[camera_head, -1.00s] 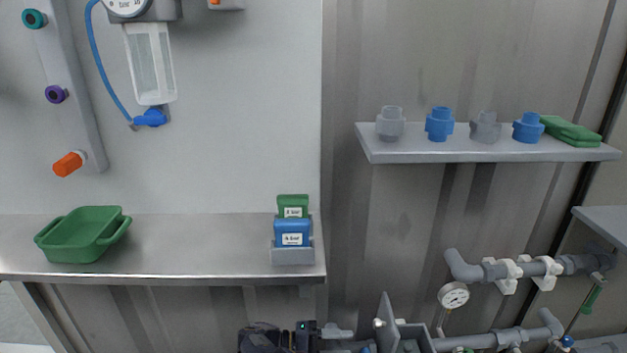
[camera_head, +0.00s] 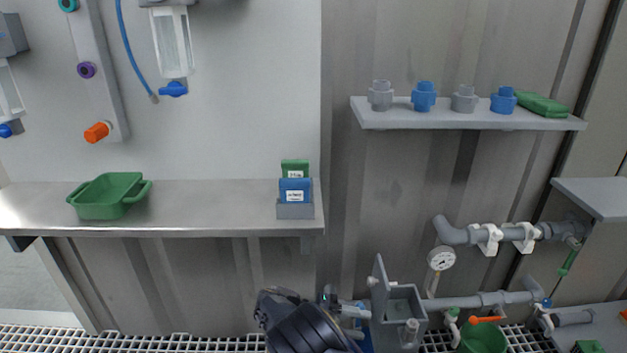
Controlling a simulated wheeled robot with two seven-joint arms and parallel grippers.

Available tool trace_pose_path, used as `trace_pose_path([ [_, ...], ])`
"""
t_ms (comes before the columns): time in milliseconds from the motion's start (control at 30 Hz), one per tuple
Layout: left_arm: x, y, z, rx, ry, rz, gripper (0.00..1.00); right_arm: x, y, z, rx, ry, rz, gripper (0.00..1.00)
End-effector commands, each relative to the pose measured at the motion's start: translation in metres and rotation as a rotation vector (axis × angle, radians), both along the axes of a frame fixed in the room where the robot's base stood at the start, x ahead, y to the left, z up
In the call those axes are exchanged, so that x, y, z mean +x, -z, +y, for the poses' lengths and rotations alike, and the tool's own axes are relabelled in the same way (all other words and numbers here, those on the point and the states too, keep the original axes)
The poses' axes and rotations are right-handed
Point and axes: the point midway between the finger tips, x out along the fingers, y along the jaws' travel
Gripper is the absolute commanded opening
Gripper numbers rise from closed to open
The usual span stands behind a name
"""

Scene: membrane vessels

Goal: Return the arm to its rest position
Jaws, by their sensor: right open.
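My right arm's dark wrist (camera_head: 300,322) comes up from the bottom edge, just left of centre. My right gripper (camera_head: 358,322) points right, beside a grey open-topped holder (camera_head: 403,305) with an upright plate. Its jaws are open and partly hidden, with pale grey and blue parts around them. I see nothing clearly held between them. I cannot tell whether the fingers touch the holder. My left gripper is out of view.
A steel shelf (camera_head: 200,230) carries a green tray (camera_head: 108,208) and a rack with blue and green blocks. A wall shelf (camera_head: 450,118) holds grey and blue fittings. Pipes with a gauge (camera_head: 441,259) and a green bucket (camera_head: 484,339) stand right. Grating lies below.

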Motion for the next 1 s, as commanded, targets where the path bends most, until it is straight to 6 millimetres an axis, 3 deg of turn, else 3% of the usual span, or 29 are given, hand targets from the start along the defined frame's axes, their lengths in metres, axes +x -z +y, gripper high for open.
trace_pose_path([
  [267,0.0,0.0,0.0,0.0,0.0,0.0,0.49,-0.009,-0.028,-0.045,0.242,0.127,0.055,0.47],
  [467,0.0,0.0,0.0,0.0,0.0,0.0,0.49,-0.035,-0.056,-0.086,0.543,0.238,0.083,0.47],
  [700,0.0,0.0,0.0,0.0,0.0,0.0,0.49,-0.089,-0.097,-0.123,0.982,0.312,0.029,0.47],
  [1000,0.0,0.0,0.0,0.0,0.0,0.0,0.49,-0.172,-0.149,-0.134,1.448,0.258,-0.204,0.47],
])
